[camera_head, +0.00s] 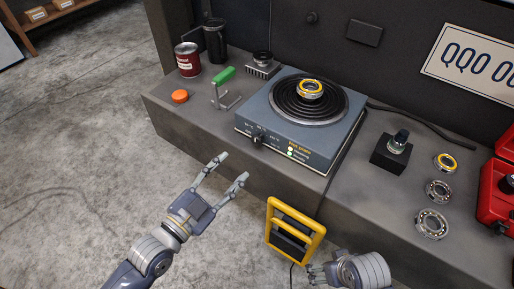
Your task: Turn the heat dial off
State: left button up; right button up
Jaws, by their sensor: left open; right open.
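A grey-blue hot plate (340,137) stands on the dark bench, with a black coil burner (283,105) on top. Its black heat dial (258,139) is on the front face, left of a small label. The dial's exact setting is too small to read. A bearing ring with a yellow band (310,88) lies on the coil. My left gripper (231,168) is open and empty, in front of and below the dial, not touching it. My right gripper (309,274) is at the bottom, open, partly cut by the frame edge.
A yellow-framed work light (295,231) stands before the bench, between my grippers. On the bench left are a red can (187,60), an orange cap (180,96) and a green-handled tool (224,77). Bearings (432,222) and a red case (496,190) are at right.

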aim_at(256, 142)
pick_arm(q)
jog(key=b+x, duration=0.1)
jog(key=x, duration=0.8)
jog(key=shift+w+d+r, duration=0.15)
jog(key=shift+w, duration=0.05)
jog(key=shift+w+d, duration=0.4)
jog(key=shift+w, duration=0.1)
pick_arm(e)
jog(key=shift+v, duration=2.55)
jog(key=shift+w+d, duration=0.1)
jog(key=shift+w, duration=0.05)
pick_arm(q)
jog(key=c, duration=1)
